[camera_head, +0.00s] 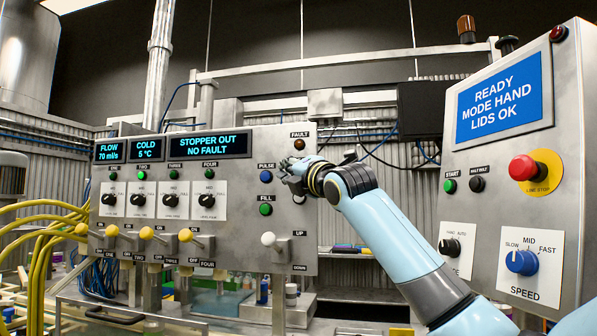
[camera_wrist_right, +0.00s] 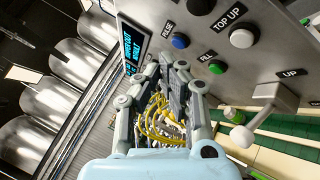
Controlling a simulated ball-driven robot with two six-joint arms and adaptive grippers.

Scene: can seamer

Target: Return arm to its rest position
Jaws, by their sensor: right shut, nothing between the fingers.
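My right arm (camera_head: 395,235) is light blue and reaches in from the lower right in the head view. Its gripper (camera_head: 288,172) is in front of the grey button panel (camera_head: 230,262), beside the blue PULSE button (camera_head: 267,177) and above the green FILL button (camera_head: 265,209). In the wrist view the right gripper (camera_wrist_right: 168,78) is shut and empty, with its fingers near the panel face. I cannot tell whether it touches the panel. My left gripper does not show.
A white-knobbed UP/DOWN lever (camera_head: 269,239) sticks out below the gripper. Several yellow-knobbed levers (camera_head: 185,235) line the panel's lower left. A second panel (camera_head: 518,165) with a red LINE STOP button (camera_head: 523,168) stands right of my arm. Yellow hoses (camera_head: 45,235) hang at far left.

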